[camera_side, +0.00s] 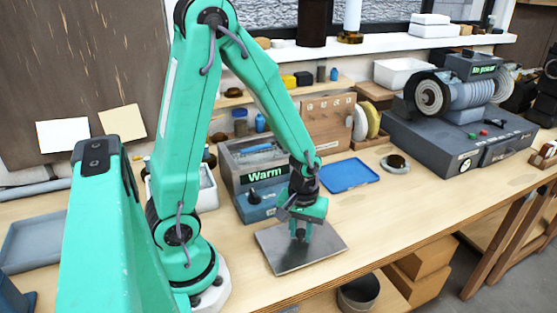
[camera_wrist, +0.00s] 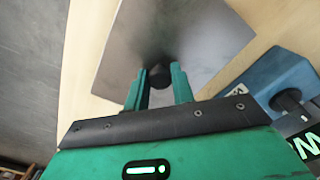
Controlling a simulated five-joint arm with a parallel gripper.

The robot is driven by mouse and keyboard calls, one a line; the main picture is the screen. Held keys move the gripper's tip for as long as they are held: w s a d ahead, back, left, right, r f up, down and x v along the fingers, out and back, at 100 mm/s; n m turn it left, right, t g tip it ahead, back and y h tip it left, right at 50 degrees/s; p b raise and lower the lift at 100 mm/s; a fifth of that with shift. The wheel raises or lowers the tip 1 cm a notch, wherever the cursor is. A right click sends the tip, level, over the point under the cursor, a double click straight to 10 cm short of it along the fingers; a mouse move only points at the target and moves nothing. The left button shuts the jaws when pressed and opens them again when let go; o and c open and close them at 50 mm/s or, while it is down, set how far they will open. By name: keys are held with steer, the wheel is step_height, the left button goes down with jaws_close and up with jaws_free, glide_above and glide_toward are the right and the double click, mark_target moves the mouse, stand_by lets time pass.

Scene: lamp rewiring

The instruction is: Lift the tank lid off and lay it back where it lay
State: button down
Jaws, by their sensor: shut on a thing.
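The tank lid (camera_side: 318,255) is a flat grey metal plate with a dark knob, level at the bench's front edge. I cannot tell whether it touches the bench or hangs just above it. My gripper (camera_side: 300,234) points down over the plate's middle and is shut on the lid's knob. In the wrist view the knob (camera_wrist: 159,76) shows between the fingertips of my gripper (camera_wrist: 158,80), with the lid (camera_wrist: 205,40) spread beyond. The tank (camera_side: 235,160), a grey box with a lit "Warm" sign, stands behind and left of the lid, its top open.
A blue box (camera_side: 253,208) stands in front of the tank, close to the lid; it also shows in the wrist view (camera_wrist: 268,80). A blue tray (camera_side: 350,175) and a small dark round piece (camera_side: 395,163) lie behind right. The bench (camera_side: 420,200) right of the lid is clear.

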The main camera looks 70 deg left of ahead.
steer(key=shift+f, duration=0.25)
stand_by(0.4)
steer(key=c, duration=1.1)
jaws_free()
steer(key=shift+r, duration=3.9)
